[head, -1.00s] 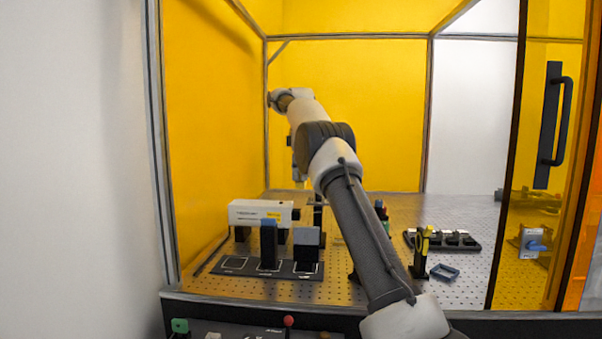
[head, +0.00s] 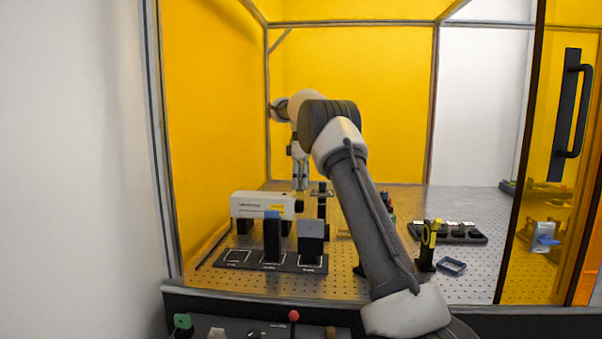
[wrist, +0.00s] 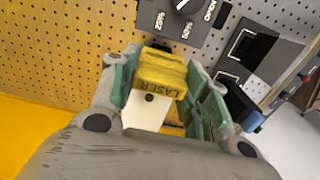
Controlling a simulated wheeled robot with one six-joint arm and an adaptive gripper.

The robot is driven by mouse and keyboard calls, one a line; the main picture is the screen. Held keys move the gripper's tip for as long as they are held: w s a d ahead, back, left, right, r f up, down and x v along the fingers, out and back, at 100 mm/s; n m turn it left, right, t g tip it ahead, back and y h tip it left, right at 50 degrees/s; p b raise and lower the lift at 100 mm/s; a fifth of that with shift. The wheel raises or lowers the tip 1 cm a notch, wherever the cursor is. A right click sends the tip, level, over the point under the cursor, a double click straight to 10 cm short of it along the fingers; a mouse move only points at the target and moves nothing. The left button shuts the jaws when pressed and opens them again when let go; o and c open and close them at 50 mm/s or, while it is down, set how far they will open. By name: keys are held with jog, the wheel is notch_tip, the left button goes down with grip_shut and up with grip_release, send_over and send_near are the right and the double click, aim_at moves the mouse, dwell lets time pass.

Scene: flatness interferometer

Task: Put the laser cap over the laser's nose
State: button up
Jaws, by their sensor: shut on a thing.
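My gripper (head: 300,186) hangs downward just above the nose end. In the wrist view my gripper (wrist: 158,85) has its green-padded fingers shut on a yellow block marked LASER, the laser cap (wrist: 160,75). A white surface with a dark spot (wrist: 147,110) shows below the cap; I cannot tell what it belongs to. The cap is not clear in the head view.
A dark base plate (head: 232,263) with upright blocks stands in front of the laser. A dark post (head: 322,207) stands right of the nose. A black tray (head: 455,238) and a yellow-topped holder (head: 427,245) are at the right. Amber panels enclose the left and back.

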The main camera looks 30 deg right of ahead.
aim_at(301, 201)
jog(key=shift+s+f, duration=0.1)
jog(key=shift+f, duration=1.7)
jog(key=shift+s+a+f, duration=0.1)
jog(key=shift+s+f, duration=0.1)
jog(key=shift+f, duration=0.65)
jog(key=shift+c, duration=0.8)
jog(key=o, duration=0.4)
jog(key=shift+w+f, duration=0.15)
jog(key=shift+f, duration=0.25)
jog(key=c, duration=0.5)
jog(key=shift+r, duration=0.1)
jog(key=shift+c, duration=0.5)
jog(key=shift+w, duration=0.1)
jog(key=shift+f, duration=0.7)
jog(key=o, duration=1.8)
jog(key=shift+r, duration=0.1)
